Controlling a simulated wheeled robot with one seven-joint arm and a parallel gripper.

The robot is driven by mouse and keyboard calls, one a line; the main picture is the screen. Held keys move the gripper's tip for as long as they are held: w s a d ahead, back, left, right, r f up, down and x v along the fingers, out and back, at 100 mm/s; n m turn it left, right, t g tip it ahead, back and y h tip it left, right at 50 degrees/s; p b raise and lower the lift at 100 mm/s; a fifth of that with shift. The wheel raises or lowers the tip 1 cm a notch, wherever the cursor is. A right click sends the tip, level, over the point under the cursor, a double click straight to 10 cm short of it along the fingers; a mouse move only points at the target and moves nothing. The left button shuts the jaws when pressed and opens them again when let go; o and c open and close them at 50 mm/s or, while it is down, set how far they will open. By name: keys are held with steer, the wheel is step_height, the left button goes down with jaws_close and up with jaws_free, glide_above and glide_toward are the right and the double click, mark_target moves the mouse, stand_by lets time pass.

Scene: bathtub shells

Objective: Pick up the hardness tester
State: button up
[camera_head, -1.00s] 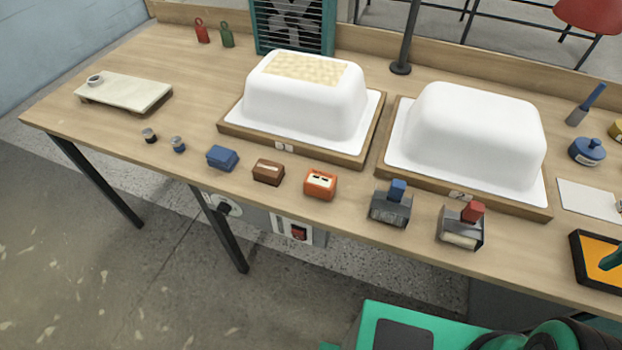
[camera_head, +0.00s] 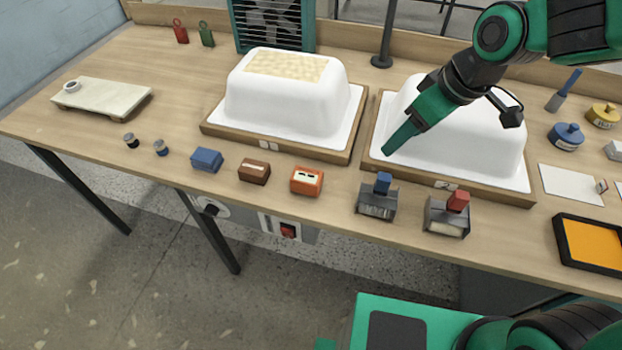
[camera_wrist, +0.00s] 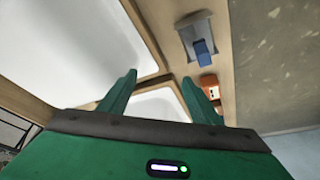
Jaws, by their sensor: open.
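No readable label marks the hardness tester. A small orange device (camera_head: 307,181) with a pale face and dark marks looks the most like it. It sits on the bench's front strip, between a brown block (camera_head: 254,171) and a grey holder with a blue top (camera_head: 377,200). My gripper (camera_head: 388,149) is above the left side of the right white shell (camera_head: 490,150), behind and to the right of the orange device. In the wrist view, my gripper's fingers (camera_wrist: 158,77) are apart and empty. The orange device (camera_wrist: 208,88) shows partly, beyond the right finger.
A blue block (camera_head: 206,159) and two small jars stand left along the front edge. A grey holder with a red top (camera_head: 447,215) stands right. The left shell (camera_head: 285,100) and a dark post (camera_head: 386,35) stand behind. An orange tray (camera_head: 592,242) is at right.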

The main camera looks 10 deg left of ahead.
mark_target(309, 175)
steer(key=s+a+f+n, duration=0.1)
steer(key=a+f+n, duration=0.1)
steer(key=a, duration=0.3)
steer(key=s+a+f+n+g, duration=0.1)
steer(key=s+a+f+n, duration=0.1)
steer(key=a, duration=0.3)
steer(key=s+a+f+n+g+y, duration=0.1)
steer(key=s+a+f+n, duration=0.1)
steer(key=a, duration=0.4)
steer(key=shift+s+f+n, duration=0.2)
steer(key=shift+f+n, duration=0.2)
steer(key=shift+f, duration=0.15)
steer(key=shift+a+x, duration=0.15)
steer(key=shift+x, duration=1.4)
steer(key=shift+a+x, duration=0.15)
steer(key=shift+x, duration=1.35)
steer(key=shift+s+r, duration=0.1)
steer(key=c, duration=1.3)
